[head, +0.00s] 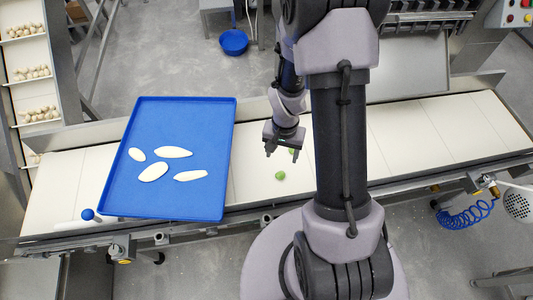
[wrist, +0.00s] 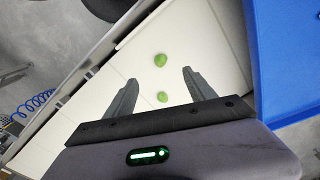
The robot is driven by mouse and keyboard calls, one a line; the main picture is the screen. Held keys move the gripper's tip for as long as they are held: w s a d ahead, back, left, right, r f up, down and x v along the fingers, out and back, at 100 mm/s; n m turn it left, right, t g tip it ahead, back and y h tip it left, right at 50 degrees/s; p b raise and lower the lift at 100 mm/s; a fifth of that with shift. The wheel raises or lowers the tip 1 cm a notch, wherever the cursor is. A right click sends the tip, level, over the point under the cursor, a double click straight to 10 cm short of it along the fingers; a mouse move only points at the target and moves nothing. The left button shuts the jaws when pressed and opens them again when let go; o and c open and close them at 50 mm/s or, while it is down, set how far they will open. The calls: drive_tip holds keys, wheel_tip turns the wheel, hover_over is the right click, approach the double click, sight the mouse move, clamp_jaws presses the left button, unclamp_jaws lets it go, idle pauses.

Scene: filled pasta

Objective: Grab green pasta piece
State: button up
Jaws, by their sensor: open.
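Two green pasta pieces lie on the white conveyor belt. In the head view, one green piece (head: 280,175) lies in the open, and the other (head: 292,151) shows partly behind my gripper. The wrist view shows both: a farther piece (wrist: 160,60) and a nearer piece (wrist: 162,97). My gripper (head: 282,154) is open and empty above the belt, pointing down. In the wrist view, the fingers (wrist: 158,82) stand wide apart, with the green pieces seen between them. I cannot tell the exact height of the fingertips above the belt.
A blue tray (head: 215,140) with several white pasta pieces (head: 153,172) lies across the belt to the left. Its edge shows at the right of the wrist view (wrist: 275,50). Metal rails (head: 440,170) border the belt. The belt to the right (head: 420,135) is clear.

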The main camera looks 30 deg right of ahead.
drive_tip(key=b, duration=0.4)
hover_over(281, 174)
drive_tip(key=f, duration=1.1)
drive_tip(key=shift+s+a, duration=0.2)
drive_tip(key=shift+s, duration=0.15)
drive_tip(key=f+b, duration=0.1)
drive_tip(key=f, duration=0.2)
drive_tip(key=w+f+b, duration=0.1)
drive_tip(key=f, duration=0.1)
drive_tip(key=shift+d+f+b, duration=0.15)
drive_tip(key=shift+f+b, duration=0.1)
drive_tip(key=shift+b, duration=0.1)
drive_tip(key=shift+s+r, duration=0.1)
drive_tip(key=shift+r, duration=0.1)
drive_tip(key=shift+c, duration=0.6)
drive_tip(key=c, duration=1.3)
